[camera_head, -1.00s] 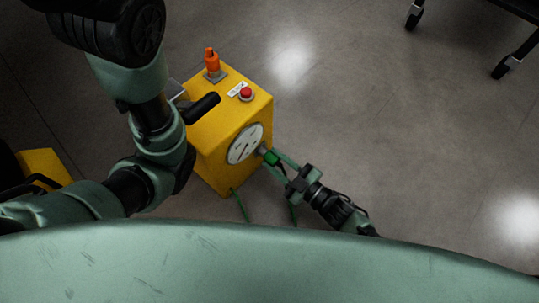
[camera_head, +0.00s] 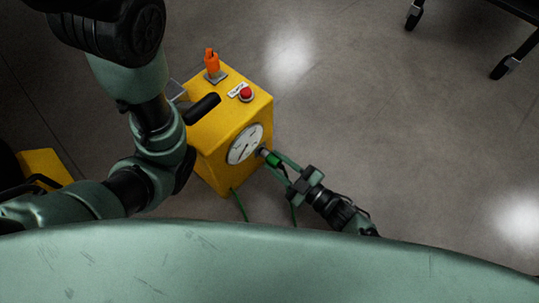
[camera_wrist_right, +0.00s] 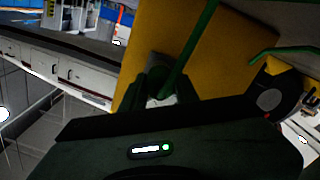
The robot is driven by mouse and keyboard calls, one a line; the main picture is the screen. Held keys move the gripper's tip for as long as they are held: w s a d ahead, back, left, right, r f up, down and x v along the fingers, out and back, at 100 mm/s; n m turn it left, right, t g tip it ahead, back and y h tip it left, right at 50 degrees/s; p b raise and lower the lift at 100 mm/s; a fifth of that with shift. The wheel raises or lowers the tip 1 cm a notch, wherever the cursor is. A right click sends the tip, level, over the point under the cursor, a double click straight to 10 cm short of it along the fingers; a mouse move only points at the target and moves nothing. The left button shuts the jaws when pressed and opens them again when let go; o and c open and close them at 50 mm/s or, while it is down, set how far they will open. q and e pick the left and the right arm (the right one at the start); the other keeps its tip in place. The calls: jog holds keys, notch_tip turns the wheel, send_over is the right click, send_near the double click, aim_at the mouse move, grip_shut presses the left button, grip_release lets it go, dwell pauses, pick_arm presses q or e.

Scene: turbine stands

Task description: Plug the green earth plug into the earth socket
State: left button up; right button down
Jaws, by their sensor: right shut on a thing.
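The green earth plug (camera_head: 273,159) is between the fingers of my right gripper (camera_head: 276,161) in the head view. The plug's front points up and left at a small grey fitting (camera_head: 263,151) on the face of the yellow box (camera_head: 210,168), beside the round dial. This fitting may be the earth socket. Plug and fitting look touching or very close; I cannot tell if the plug is seated. In the right wrist view the fingers (camera_wrist_right: 168,88) are dark, and a green cable (camera_wrist_right: 193,50) crosses in front of the yellow face. My left gripper does not show.
The yellow box carries a white dial (camera_head: 244,145), a red button (camera_head: 246,93), an orange-topped part (camera_head: 212,62) and a black handle (camera_head: 203,107). My left arm is close to its left side. Open floor (camera_head: 390,130) lies to the right. A wheeled stand (camera_head: 505,65) is at upper right.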

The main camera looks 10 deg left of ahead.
aim_at(279, 165)
jog(key=shift+s+d, duration=0.15)
jog(key=shift+d, duration=0.1)
jog(key=shift+p+v, duration=0.5)
jog(key=shift+v, duration=0.95)
